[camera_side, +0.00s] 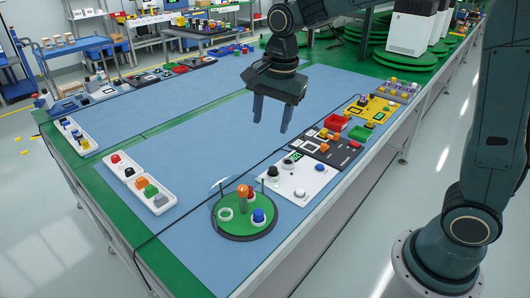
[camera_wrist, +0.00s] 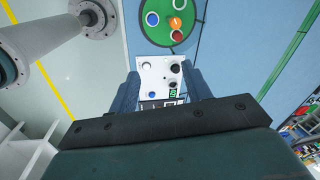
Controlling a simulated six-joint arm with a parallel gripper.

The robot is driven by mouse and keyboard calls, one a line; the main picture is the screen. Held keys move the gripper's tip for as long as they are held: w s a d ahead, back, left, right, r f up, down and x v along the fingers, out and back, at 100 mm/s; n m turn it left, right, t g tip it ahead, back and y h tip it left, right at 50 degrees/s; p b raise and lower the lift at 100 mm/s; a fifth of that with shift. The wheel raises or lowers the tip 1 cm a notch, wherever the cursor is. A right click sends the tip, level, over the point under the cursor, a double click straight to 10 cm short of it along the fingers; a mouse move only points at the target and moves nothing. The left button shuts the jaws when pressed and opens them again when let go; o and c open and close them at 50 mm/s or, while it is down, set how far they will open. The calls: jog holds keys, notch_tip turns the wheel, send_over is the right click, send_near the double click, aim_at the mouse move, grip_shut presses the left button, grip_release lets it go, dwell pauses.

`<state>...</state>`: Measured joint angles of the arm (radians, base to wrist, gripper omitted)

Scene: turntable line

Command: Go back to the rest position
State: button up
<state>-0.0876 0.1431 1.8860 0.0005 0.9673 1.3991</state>
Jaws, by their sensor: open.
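My gripper (camera_side: 271,113) hangs open and empty above the blue work table, with its two fingers pointing down and apart. It is clear of everything on the table in the side view. In the wrist view the gripper's fingers (camera_wrist: 158,92) show on either side of a white panel (camera_wrist: 145,73), which lies below and beyond them. The same white panel (camera_side: 305,192) is at the table's right edge in the side view. A green round turntable (camera_side: 239,226) stands at the near end and carries an orange piece (camera_side: 243,192), a blue piece (camera_side: 258,215) and a white ring (camera_side: 225,214).
A black panel (camera_side: 352,155), a red bin (camera_side: 337,123) and a yellow panel (camera_side: 382,109) line the right edge. White trays (camera_side: 150,193) with coloured pieces stand on the left. A black cable (camera_side: 190,216) crosses the table. The middle of the blue surface (camera_side: 200,150) is free.

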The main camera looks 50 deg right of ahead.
jog(key=s+d+r+n+t, duration=0.1)
jog(key=s+n+t, duration=0.1)
jog(key=s+n, duration=0.5)
jog(key=s+d+r+n+t, duration=0.2)
jog(key=s+n, duration=0.6)
jog(key=s, duration=0.7)
jog(key=shift+s+d+r, duration=0.2)
jog(key=shift+d+r, duration=0.05)
jog(key=shift+r, duration=0.05)
jog(key=o, duration=0.9)
jog(key=shift+w+r, duration=0.1)
jog(key=shift+w, duration=0.1)
jog(key=shift+o, duration=1.1)
jog(key=shift+w+a+r+n, duration=0.15)
jog(key=shift+w+n, duration=0.1)
jog(key=shift+n, duration=0.05)
jog(key=w+r+n+g+y, duration=0.25)
jog(key=w+n, duration=0.65)
jog(key=w, duration=0.5)
jog(key=w+d+f+n+g+y, duration=0.2)
jog(key=w+d+f+n+g, duration=0.1)
jog(key=w+d+f+n, duration=0.3)
jog(key=w+d+n, duration=0.1)
jog(key=w+n, duration=0.1)
jog(key=w, duration=0.1)
jog(key=shift+w+d+f, duration=0.25)
jog(key=shift+w+d, duration=0.05)
jog(key=shift+w, duration=0.1)
